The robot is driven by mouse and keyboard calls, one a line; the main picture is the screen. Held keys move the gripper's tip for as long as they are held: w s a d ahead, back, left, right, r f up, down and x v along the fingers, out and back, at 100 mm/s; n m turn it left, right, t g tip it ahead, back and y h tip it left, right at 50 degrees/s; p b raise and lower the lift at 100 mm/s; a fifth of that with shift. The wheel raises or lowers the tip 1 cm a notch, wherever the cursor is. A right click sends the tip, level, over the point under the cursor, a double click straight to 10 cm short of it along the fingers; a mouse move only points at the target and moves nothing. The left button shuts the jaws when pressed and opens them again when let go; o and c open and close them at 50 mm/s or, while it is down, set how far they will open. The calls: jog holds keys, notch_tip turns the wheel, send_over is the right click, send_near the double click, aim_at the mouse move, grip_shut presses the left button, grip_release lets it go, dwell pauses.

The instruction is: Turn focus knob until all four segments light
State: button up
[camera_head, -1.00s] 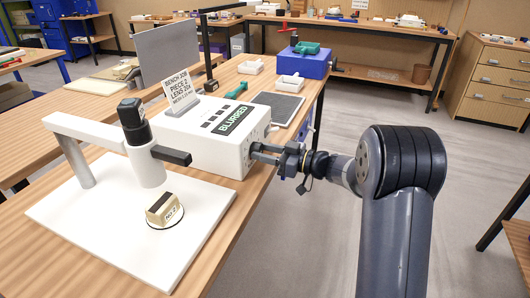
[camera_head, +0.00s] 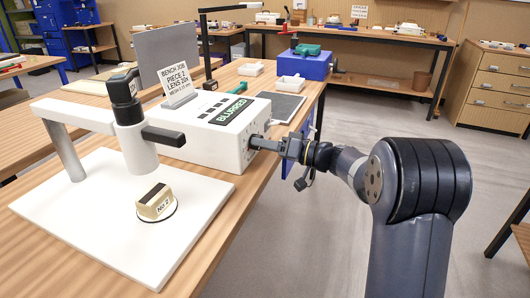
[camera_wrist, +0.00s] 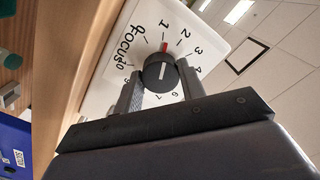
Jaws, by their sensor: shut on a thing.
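The round black focus knob (camera_wrist: 158,72) sits on a white panel marked with numbers and "focus" in the wrist view. Its white line points towards a red mark near the 1. My gripper (camera_wrist: 160,84) is shut on the knob, one finger on each side. In the head view my gripper (camera_head: 256,143) reaches the right face of the white box (camera_head: 195,150). The box's display (camera_head: 228,111) reads "BLURRED". Small dark squares (camera_head: 212,104) lie on its top beside the display; none looks lit.
A microscope (camera_head: 130,115) stands on a white base (camera_head: 95,215), with a labelled specimen block (camera_head: 155,202) under it. A dark mat (camera_head: 277,107) and white trays lie behind. Open floor is at right.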

jog(key=m, duration=0.3)
jog(key=shift+m+b, duration=0.3)
jog(key=shift+b, duration=0.05)
jog(key=m, duration=0.4)
jog(key=shift+m+p, duration=0.3)
jog(key=shift+p, duration=0.1)
jog(key=m+p, duration=0.1)
jog(key=m, duration=0.1)
jog(key=m+p, duration=0.1)
jog(key=m, duration=0.1)
jog(key=shift+r+m, duration=0.2)
jog(key=shift+m, duration=0.1)
jog(key=m+p, duration=0.2)
jog(key=m, duration=0.1)
jog(key=shift+m, duration=0.4)
jog(key=m+p, duration=0.7)
jog(key=m, duration=0.2)
jog(key=shift+r+p, duration=0.1)
jog(key=shift+p, duration=0.3)
jog(key=m+p, duration=0.3)
jog(key=shift+f+m+p, duration=0.2)
jog(key=shift+m+p, duration=0.9)
jog(key=shift+m, duration=0.8)
jog(key=shift+f, duration=0.1)
